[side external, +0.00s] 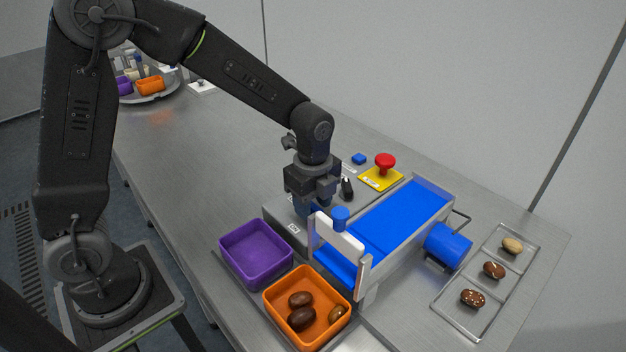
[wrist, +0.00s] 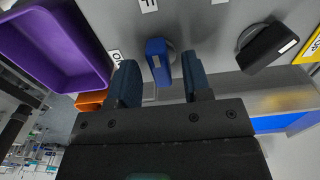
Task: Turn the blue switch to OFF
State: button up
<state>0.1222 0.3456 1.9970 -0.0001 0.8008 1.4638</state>
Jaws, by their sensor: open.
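The blue switch (wrist: 157,62) is a bar-shaped knob on a round base on a grey panel. In the wrist view it stands between the two fingers of my gripper (wrist: 159,64), with a gap on each side. Its bar runs nearly up and down in that picture. Small white labels sit above it (wrist: 148,5) and to its left (wrist: 116,55), cut off or too small to read surely. In the side view my gripper (side external: 312,209) is open, pointing down over the grey control box (side external: 275,211), and hides the blue switch.
A black switch (wrist: 265,48) sits right of the blue one. A red emergency button (side external: 385,161) stands behind. The blue conveyor (side external: 400,217) with a white gate (side external: 338,241) is close on the right. Purple (side external: 228,259) and orange (side external: 270,312) bins stand in front.

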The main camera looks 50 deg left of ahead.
aim_at(313, 206)
notch_tip(313, 206, up, 13)
dwell(0.3)
jog(key=shift+r, duration=0.1)
jog(key=s+a+r+n+t, duration=0.1)
jog(key=s+a+n+t, duration=0.1)
jog(key=s+n, duration=0.6)
jog(key=s+a+r+n+t, duration=0.1)
jog(key=s+a+n+t, duration=0.1)
jog(key=s+n, duration=0.7)
jog(key=shift+a+r+n+t, duration=0.15)
jog(key=shift+a+n+t, duration=0.15)
jog(key=shift+n+t, duration=0.4)
